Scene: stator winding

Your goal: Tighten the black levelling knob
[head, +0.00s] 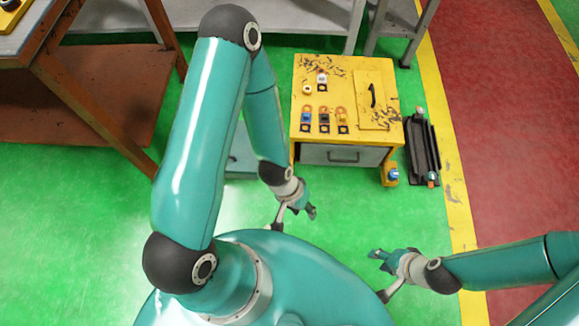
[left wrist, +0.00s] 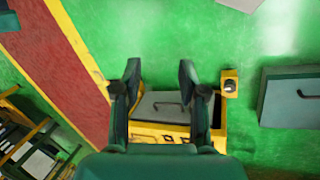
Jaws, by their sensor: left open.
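A yellow cabinet (head: 347,66) stands on the green floor. Its top carries a row of small coloured parts on dark squares, including a dark one (head: 325,118), too small to identify surely. A yellow side bracket with a dark round piece (left wrist: 230,86) shows in the left wrist view; I cannot tell whether it is the black levelling knob. Another side bracket has a blue knob (head: 394,174). My left gripper (head: 311,212) is open and empty in front of the cabinet; its two fingers (left wrist: 159,70) show apart. My right gripper (head: 377,254) is farther right, away from the cabinet; its opening is unclear.
A black rack (head: 422,150) stands right of the cabinet, by the yellow floor line. A teal box (left wrist: 290,97) is beside the cabinet. A brown workbench (head: 95,100) stands at the left and a grey table (head: 290,25) behind. Green floor before the cabinet is clear.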

